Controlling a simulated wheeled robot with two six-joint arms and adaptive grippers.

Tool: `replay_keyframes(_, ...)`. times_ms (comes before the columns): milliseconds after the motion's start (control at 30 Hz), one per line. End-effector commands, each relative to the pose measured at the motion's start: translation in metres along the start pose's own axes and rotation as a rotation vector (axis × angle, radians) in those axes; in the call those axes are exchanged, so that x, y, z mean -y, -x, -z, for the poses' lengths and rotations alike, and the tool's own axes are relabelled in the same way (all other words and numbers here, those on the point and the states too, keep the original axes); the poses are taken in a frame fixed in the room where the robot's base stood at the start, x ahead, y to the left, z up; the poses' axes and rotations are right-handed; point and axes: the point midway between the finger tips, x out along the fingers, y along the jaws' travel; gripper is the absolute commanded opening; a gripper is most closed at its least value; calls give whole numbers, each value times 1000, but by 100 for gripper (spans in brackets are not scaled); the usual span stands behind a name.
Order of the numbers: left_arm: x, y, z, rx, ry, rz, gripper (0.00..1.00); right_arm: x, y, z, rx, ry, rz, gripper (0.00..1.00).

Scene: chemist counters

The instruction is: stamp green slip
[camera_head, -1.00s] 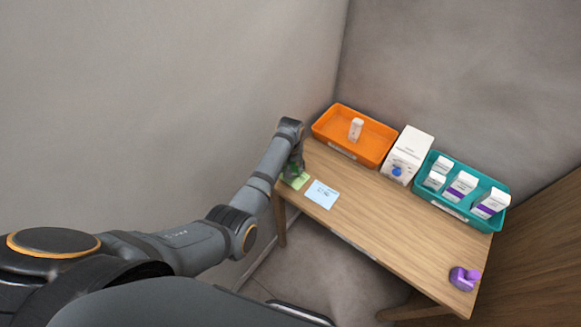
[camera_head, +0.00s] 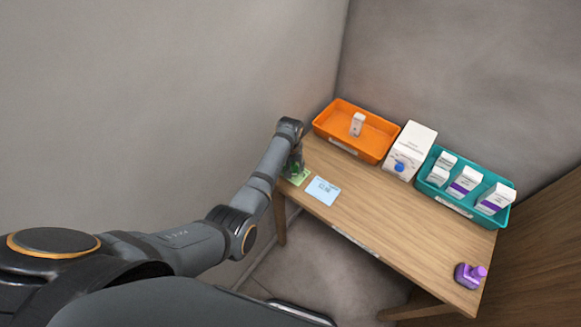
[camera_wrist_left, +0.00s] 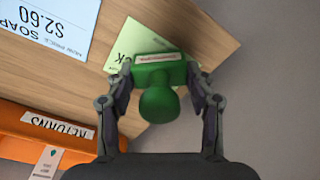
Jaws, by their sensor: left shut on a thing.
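The green slip (camera_head: 300,180) lies on the wooden counter near its left end; it also shows in the left wrist view (camera_wrist_left: 139,38). My left gripper (camera_head: 295,170) is over the slip, its fingers (camera_wrist_left: 160,90) shut on a green stamp (camera_wrist_left: 158,103) with a round knob and a white label. The stamp covers part of the slip in the left wrist view. I cannot tell whether its underside touches the slip. My right gripper is not in view.
A blue price slip (camera_head: 323,191) lies beside the green one. A purple stamp (camera_head: 467,277) stands front right. The counter's middle is clear.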

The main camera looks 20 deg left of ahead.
Motion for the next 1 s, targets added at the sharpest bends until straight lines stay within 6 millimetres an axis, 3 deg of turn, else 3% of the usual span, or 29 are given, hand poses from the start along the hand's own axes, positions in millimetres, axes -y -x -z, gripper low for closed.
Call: replay_keyframes(1000,0,-10,-1,0,0,0,34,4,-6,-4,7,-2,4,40)
